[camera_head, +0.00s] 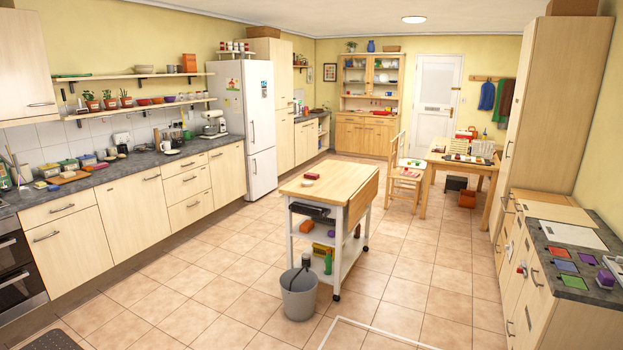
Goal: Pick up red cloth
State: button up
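A flat red square that looks like a folded cloth (558,252) lies on the grey counter (536,236) at the right. Beside it lie a purple square (587,259), a blue square (566,267) and a green square (573,281), all apart from one another. The red square is small in the picture, so its material is hard to tell. My gripper does not show in this view.
A wooden-topped trolley (318,196) stands mid-floor, with a grey bucket (299,294) in front of it. A table (461,162) and chair (408,178) stand farther back. Tiled floor (425,270) between the trolley and right-hand counter is mostly clear.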

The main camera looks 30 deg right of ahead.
aim_at(309, 175)
jog(key=i+z, duration=0.2)
jog(key=i, duration=0.7)
jog(key=i+u, duration=0.15)
jog(key=i, duration=0.35)
jog(key=i+u, duration=0.2)
jog(key=i, duration=0.35)
jog(key=i+l+u, duration=0.15)
jog(key=i, duration=0.35)
jog(key=i+l+u, duration=0.2)
jog(key=i, duration=0.3)
jog(key=i+l+u, duration=0.15)
jog(key=i, duration=0.3)
jog(key=i+z, duration=0.15)
jog(key=i, duration=0.4)
jog(key=i+j+z, duration=0.15)
jog(key=i, duration=0.4)
jog(key=i+j+z, duration=0.15)
jog(key=i, duration=0.45)
jog(key=i+l+z, duration=0.2)
jog(key=z, duration=0.25)
jog(key=i+z, duration=0.75)
jog(key=z, duration=0.2)
jog(key=i+j+z, duration=0.1)
jog(key=i+z, duration=0.35)
jog(key=i+j+z, duration=0.2)
jog(key=z, duration=0.3)
jog(key=i+z, duration=0.6)
jog(key=z, duration=0.15)
jog(key=i+j+z, duration=0.2)
jog(key=z, duration=0.15)
